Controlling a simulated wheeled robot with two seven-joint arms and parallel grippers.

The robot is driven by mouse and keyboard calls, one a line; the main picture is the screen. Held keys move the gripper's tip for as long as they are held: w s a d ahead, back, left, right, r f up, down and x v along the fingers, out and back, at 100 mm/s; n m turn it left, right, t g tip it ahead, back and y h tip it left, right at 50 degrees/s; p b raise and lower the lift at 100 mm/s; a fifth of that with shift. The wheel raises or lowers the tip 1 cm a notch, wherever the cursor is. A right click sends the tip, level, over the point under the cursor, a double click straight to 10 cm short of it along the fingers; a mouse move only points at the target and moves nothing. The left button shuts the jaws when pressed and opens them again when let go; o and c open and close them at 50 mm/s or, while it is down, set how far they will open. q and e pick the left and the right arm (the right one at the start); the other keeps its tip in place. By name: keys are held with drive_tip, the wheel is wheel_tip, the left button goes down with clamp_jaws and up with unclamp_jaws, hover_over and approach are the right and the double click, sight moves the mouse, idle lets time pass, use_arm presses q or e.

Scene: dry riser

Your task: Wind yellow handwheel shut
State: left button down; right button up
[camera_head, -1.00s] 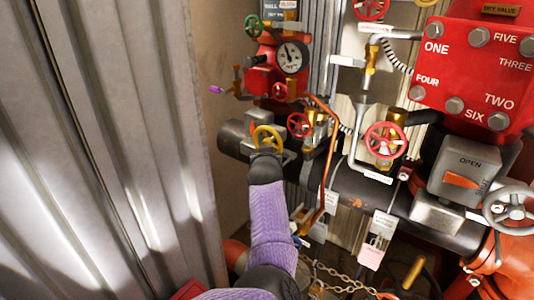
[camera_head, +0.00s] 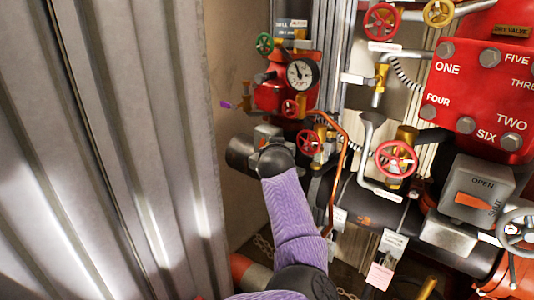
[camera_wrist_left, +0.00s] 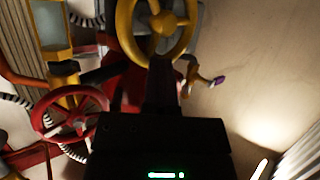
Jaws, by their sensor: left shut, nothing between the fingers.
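The yellow handwheel (camera_wrist_left: 160,22) is at the top of the left wrist view, its upper part cut off by the frame. In the head view it is hidden behind my left wrist. My left gripper (camera_wrist_left: 162,70) is shut and empty. Its dark fingers overlap the wheel's lower rim in the left wrist view; I cannot tell whether they touch it. In the head view my purple-sleeved left arm reaches up to the dark pipe, with the fingers hidden. My right gripper is not in view.
Close by are a red handwheel (camera_wrist_left: 72,115), a pressure gauge (camera_head: 301,74) and a small green handwheel (camera_head: 265,44). Another red handwheel (camera_head: 396,159) and another yellow handwheel (camera_head: 439,12) are farther right. A corrugated metal wall (camera_head: 120,150) fills the left side.

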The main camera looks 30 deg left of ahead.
use_arm(q)
drive_tip(key=shift+d+f+p, duration=0.2)
drive_tip(key=shift+d+f, duration=0.1)
drive_tip(key=shift+d, duration=0.2)
drive_tip(key=shift+d+f+p, duration=0.2)
drive_tip(key=shift+d+f, duration=0.1)
drive_tip(key=shift+d, duration=0.2)
drive_tip(key=a+f, duration=0.1)
drive_tip(key=a+f+b, duration=0.1)
drive_tip(key=f, duration=0.1)
drive_tip(key=a+f+b, duration=0.1)
drive_tip(key=f, duration=0.1)
drive_tip(key=shift+w+a, duration=0.1)
drive_tip(key=shift+a, duration=0.05)
drive_tip(key=s+p, duration=0.4)
drive_tip(key=shift+a, duration=0.1)
